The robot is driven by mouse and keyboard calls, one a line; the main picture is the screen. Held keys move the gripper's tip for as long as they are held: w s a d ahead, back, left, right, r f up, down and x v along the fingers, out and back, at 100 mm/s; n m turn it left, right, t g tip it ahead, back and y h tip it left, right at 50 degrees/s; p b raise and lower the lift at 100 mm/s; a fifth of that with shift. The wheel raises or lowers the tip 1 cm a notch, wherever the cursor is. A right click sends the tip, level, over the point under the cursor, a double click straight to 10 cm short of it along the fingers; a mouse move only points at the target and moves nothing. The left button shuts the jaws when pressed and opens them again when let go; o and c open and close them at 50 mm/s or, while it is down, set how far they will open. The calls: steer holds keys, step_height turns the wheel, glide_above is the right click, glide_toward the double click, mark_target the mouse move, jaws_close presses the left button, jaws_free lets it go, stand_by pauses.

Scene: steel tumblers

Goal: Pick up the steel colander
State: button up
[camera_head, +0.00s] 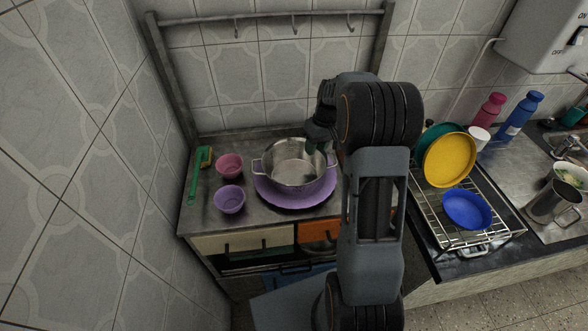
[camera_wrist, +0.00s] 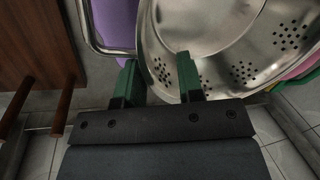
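The steel colander (camera_head: 293,165) is a shiny bowl with side handles, standing upright on a purple plate (camera_head: 290,204) on the counter. In the wrist view the colander (camera_wrist: 215,45) shows its perforated inside and a loop handle at the left. My gripper (camera_head: 316,143) is at the colander's back right rim, partly hidden by my arm. In the wrist view its two green fingers (camera_wrist: 158,70) are apart. The right finger overlaps the colander's inside and the left finger appears outside the wall, with the rim between them. I cannot tell whether either finger touches it.
A pink bowl (camera_head: 230,166), a purple bowl (camera_head: 230,199) and a green-handled brush (camera_head: 194,183) lie left of the colander. A dish rack (camera_head: 478,238) with a yellow plate (camera_head: 449,160) and blue bowl (camera_head: 466,209) stands at the right. A tiled wall is behind.

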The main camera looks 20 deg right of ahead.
steer(key=shift+f, duration=0.25)
steer(key=shift+c, duration=0.3)
jaws_close()
steer(key=shift+r, duration=0.1)
